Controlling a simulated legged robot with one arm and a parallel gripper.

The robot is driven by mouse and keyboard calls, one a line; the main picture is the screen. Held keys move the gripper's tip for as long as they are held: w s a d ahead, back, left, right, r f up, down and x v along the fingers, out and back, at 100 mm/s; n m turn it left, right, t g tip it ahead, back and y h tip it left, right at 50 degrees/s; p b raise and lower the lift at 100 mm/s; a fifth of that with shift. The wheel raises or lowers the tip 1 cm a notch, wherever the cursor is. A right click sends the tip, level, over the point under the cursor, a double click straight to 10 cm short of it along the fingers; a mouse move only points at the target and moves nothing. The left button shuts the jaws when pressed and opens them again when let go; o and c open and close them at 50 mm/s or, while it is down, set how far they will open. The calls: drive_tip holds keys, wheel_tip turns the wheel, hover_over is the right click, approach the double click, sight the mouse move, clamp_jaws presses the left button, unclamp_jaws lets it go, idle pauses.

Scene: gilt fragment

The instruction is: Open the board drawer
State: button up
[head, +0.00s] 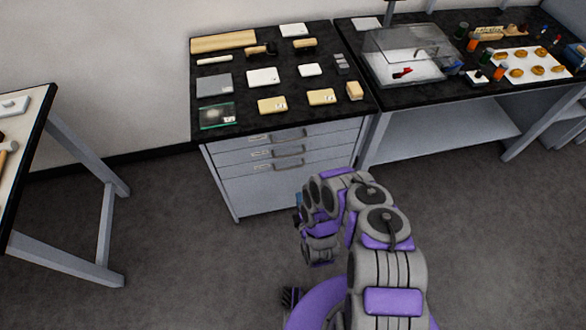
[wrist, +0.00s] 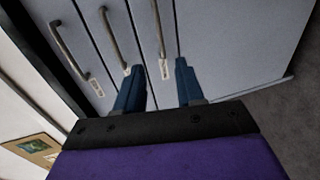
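The drawer cabinet (head: 260,190) has a grey front with several stacked drawers, all shut. Three bar handles show in the head view: the upper (head: 275,137), the middle (head: 289,152) and the lower (head: 279,166). In the wrist view the picture is turned, and the handles run left to right: upper (wrist: 70,40), middle (wrist: 108,30), lower (wrist: 157,28). Small white labels sit by them, too small to read, so I cannot tell which is the board drawer. My gripper (wrist: 158,80) is open and empty, its blue fingers apart in front of the drawer fronts. In the head view my arm mostly hides it.
The black cabinet top (head: 240,70) carries several boards, blocks and a brush. A bench (head: 440,140) with a clear case (head: 410,52) stands at the right. A light table (head: 25,115) stands at the left. Grey floor (head: 170,225) is clear before the cabinet.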

drive_tip(key=b+x, duration=0.6)
drive_tip(key=x, duration=1.1)
drive_tip(key=shift+w+a, duration=0.1)
drive_tip(key=shift+w, duration=0.05)
clamp_jaws()
idle(0.6)
